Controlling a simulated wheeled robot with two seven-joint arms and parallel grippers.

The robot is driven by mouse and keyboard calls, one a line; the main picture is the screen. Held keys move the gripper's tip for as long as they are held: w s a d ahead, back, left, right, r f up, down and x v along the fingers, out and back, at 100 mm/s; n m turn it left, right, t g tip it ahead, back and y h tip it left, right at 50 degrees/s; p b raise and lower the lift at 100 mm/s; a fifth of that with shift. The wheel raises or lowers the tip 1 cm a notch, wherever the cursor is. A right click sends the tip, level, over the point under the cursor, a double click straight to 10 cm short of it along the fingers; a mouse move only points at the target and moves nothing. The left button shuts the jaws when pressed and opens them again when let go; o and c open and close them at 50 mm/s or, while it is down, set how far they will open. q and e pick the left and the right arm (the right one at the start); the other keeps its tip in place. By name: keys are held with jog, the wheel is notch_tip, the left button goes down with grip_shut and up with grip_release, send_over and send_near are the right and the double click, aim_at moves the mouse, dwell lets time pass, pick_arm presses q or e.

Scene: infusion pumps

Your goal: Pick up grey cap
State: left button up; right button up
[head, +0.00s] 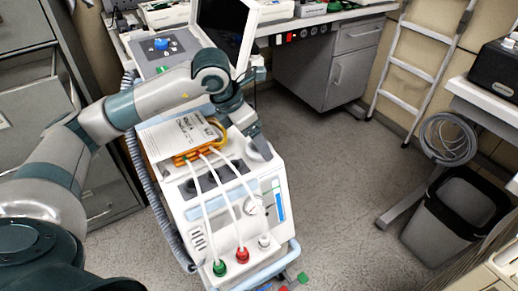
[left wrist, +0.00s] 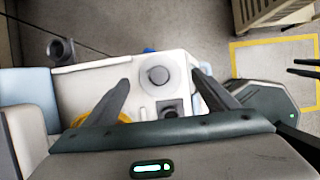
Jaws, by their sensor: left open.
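The grey cap (left wrist: 157,75) is round and sits on the white top of the machine in the left wrist view. My left gripper (left wrist: 160,78) is open, with one dark finger on each side of the cap in that view. I cannot tell whether the fingers touch it. In the head view my left gripper (head: 258,146) reaches down at the far right corner of the white machine (head: 191,213) and largely hides the cap there.
White tubes (head: 229,187) run down the machine front to a green cap (head: 219,267) and a red cap (head: 242,255). A paper stack (head: 182,137) lies beside the gripper. A desk, ladder (head: 425,70) and black bin (head: 455,215) stand around. The floor right of the machine is clear.

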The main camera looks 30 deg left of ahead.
pick_arm(q)
jog(key=shift+x, duration=1.15)
jog(key=c, duration=1.1)
